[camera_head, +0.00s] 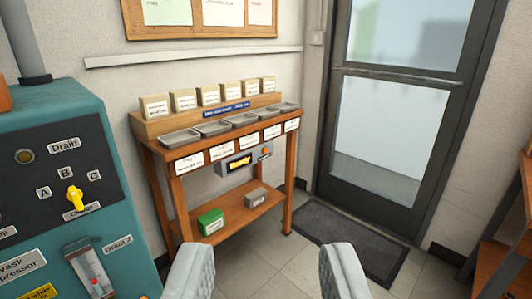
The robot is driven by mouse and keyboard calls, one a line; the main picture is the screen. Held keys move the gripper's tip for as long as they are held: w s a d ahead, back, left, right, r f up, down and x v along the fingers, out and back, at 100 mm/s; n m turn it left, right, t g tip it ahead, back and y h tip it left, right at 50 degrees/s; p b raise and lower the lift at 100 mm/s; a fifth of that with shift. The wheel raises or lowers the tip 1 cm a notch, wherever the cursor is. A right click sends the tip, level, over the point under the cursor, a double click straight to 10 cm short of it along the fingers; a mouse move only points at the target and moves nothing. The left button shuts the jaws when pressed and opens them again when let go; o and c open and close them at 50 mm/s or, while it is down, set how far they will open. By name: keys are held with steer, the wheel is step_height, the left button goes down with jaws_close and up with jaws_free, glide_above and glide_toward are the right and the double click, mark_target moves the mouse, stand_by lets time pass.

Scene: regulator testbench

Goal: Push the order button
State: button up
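A small round orange button (265,152) sits on a grey box (249,172) under the front of a wooden table. A yellow display panel (240,162) is on the same box, left of the button. The label by the button is too small to read, so I cannot confirm it says order. My gripper (266,265) is at the bottom of the view, its two grey fingers wide apart with nothing between them. It is apart from the button, which shows above the gap between the fingers.
The wooden table (160,152) holds several metal trays and labelled boxes. A green box (211,222) and a grey box (255,197) stand on its lower shelf. A teal machine (120,200) is at left. A mat (345,240) lies before a glass door (385,130). Open floor lies in front.

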jaws_close()
stand_by(1.6)
